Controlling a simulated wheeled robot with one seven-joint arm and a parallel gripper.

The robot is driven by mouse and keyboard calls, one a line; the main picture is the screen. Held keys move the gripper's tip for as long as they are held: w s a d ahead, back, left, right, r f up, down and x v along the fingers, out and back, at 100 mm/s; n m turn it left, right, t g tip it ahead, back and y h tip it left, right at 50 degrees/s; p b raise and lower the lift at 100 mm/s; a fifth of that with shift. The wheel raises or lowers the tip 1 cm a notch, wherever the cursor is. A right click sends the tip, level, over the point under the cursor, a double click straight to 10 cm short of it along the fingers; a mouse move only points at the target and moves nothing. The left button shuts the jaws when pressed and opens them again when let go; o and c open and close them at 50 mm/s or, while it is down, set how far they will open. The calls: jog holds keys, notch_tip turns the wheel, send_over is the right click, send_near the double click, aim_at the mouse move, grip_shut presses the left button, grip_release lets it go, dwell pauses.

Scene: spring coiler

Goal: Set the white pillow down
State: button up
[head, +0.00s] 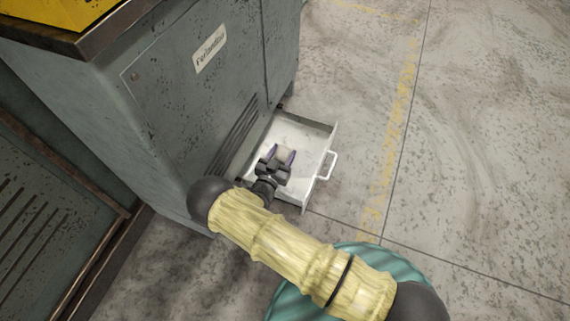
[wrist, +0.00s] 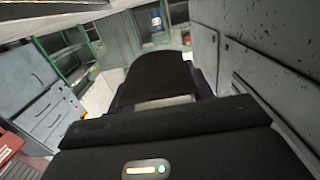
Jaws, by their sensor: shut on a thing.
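My gripper (head: 283,157) is over the open drawer (head: 322,136) low on the grey machine, its purple-edged fingers pointing away from the arm. It is shut on a small whitish thing, which I take for the white pillow (head: 286,151), showing between the fingers. In the wrist view a pale strip of the pillow (wrist: 165,102) shows between the dark finger parts, and the rest is hidden. I cannot tell whether the pillow touches the drawer floor or hangs above it.
The drawer has a white handle (head: 328,165) on its right side and a pale, worn inside. The grey machine (head: 190,95) with a name label (head: 209,49) stands close on the left. The concrete floor (head: 480,140) to the right is clear.

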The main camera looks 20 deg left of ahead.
jog(key=shift+f+b, duration=0.5)
jog(key=shift+f, duration=0.95)
jog(key=shift+f+b, duration=1.2)
jog(key=shift+f, duration=0.65)
jog(key=shift+f, duration=0.1)
jog(key=shift+f+b, duration=0.35)
jog(key=shift+f, duration=0.2)
jog(key=o, duration=1)
jog(key=shift+c, duration=0.2)
jog(key=shift+r, duration=0.1)
